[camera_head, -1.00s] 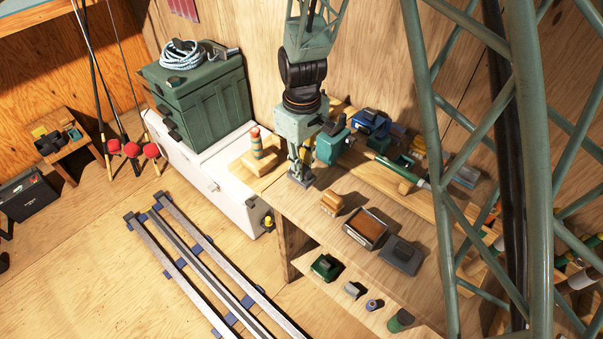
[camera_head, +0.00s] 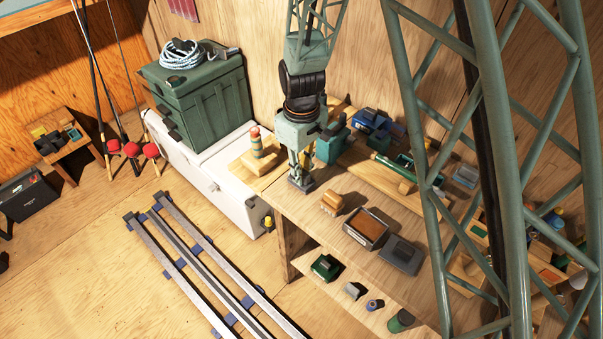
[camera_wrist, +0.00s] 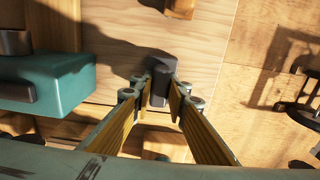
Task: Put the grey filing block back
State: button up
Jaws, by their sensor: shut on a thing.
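My gripper (camera_head: 301,181) hangs over the left end of the workbench (camera_head: 300,214), its fingers pointing down. In the wrist view my gripper (camera_wrist: 160,88) is shut on the dark grey block (camera_wrist: 161,68), which sits between the fingertips. In the head view the grey block (camera_head: 302,187) shows at the fingertips, close to the bench top. I cannot tell whether it touches the wood.
A wooden-backed brush (camera_head: 332,203), a brown-topped tray (camera_head: 348,232) and a grey flat box (camera_head: 402,257) stand to the right. A white chest (camera_head: 232,202) is on the left. A lower shelf holds a green box (camera_head: 325,268) and small items. Bare bench lies around the fingertips.

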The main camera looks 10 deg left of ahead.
jog(key=shift+f, duration=0.1)
jog(key=o, duration=0.8)
jog(key=shift+r, duration=0.2)
notch_tip(320, 180, up, 12)
jog(key=p, duration=0.1)
dwell(0.7)
dwell(0.5)
